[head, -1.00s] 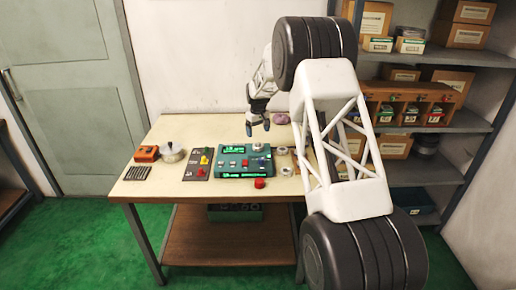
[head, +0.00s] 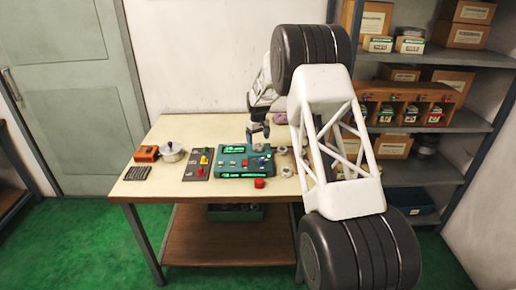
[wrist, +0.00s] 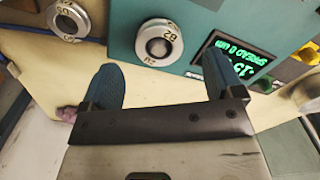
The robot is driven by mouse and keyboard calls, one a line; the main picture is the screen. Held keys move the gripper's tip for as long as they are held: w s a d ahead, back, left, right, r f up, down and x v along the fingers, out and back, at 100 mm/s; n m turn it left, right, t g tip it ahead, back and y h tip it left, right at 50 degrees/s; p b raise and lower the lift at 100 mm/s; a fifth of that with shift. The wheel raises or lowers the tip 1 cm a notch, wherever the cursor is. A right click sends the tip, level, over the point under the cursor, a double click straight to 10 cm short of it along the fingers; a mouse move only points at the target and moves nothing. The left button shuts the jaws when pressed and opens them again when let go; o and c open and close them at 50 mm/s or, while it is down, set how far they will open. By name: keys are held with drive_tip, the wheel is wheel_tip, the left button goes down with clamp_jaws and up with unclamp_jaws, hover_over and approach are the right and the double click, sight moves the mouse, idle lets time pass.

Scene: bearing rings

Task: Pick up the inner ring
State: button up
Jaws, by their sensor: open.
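A teal panel (head: 232,174) with green lit displays stands on the table. A pale ring with markings and a dark centre (wrist: 158,43) sits at the panel's edge in the wrist view. A second marked ring (wrist: 67,20) lies off the panel to its left there. In the head view, a ring on the panel (head: 257,147) and two rings right of it (head: 282,151) (head: 287,171) are small. I cannot tell which one is the inner ring. My gripper (wrist: 161,64) is open and empty, its fingertips apart with the panel ring beyond the gap between them.
A red button block (head: 259,183) stands in front of the panel. A dark plate with coloured parts (head: 197,164), a metal pot (head: 172,152) and an orange box (head: 146,153) stand left. A purple item (head: 280,118) lies behind. Shelves (head: 430,170) stand right.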

sight(258, 145)
drive_tip(key=shift+f, duration=1.95)
drive_tip(key=shift+c, duration=0.3)
drive_tip(key=c, duration=1.2)
drive_tip(key=shift+o, duration=0.2)
drive_tip(key=shift+r, duration=0.15)
drive_tip(key=shift+r, duration=1.65)
drive_tip(key=s, duration=0.5)
drive_tip(key=s+d+r, duration=0.1)
drive_tip(key=s, duration=0.4)
drive_tip(key=s+d, duration=0.1)
drive_tip(key=s, duration=0.4)
drive_tip(key=shift+s+d+r, duration=0.2)
drive_tip(key=shift+s, duration=0.15)
